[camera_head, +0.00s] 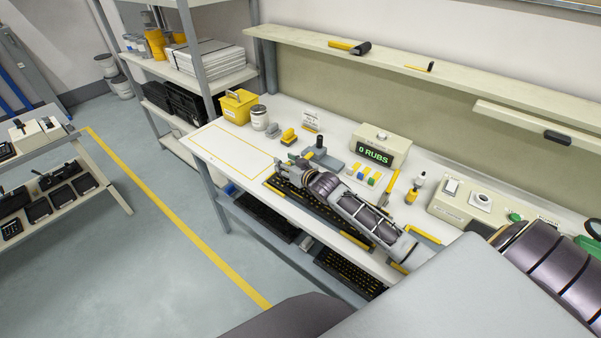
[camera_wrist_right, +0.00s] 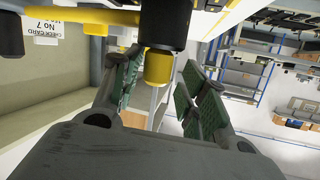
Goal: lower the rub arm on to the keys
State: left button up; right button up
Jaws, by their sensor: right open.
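My right gripper (camera_head: 290,161) is over the back edge of a dark keyboard (camera_head: 340,228) on the white bench. In the right wrist view my right gripper (camera_wrist_right: 160,80) is open, with its green-padded fingers spread. A black grip with a yellow end (camera_wrist_right: 158,67), apparently part of the rub arm, comes down from the top of that view between the fingers. A yellow bar (camera_wrist_right: 85,14) runs to it from the left. The fingers are not closed on it. In the head view my arm hides much of the keyboard. My left gripper is out of view.
A counter box reading "0 RUBS" (camera_head: 380,149) stands behind the gripper. A black post on a grey base (camera_head: 320,143), small coloured blocks (camera_head: 363,174) and a yellow bin (camera_head: 238,106) are nearby. The outlined bench area (camera_head: 232,147) at left is clear.

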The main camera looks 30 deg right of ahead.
jog(key=shift+v, duration=3.35)
jog(key=shift+a+v, duration=0.15)
jog(key=shift+v, duration=0.8)
jog(key=shift+a+v, duration=0.1)
jog(key=shift+v, duration=0.9)
jog(key=shift+r, duration=0.1)
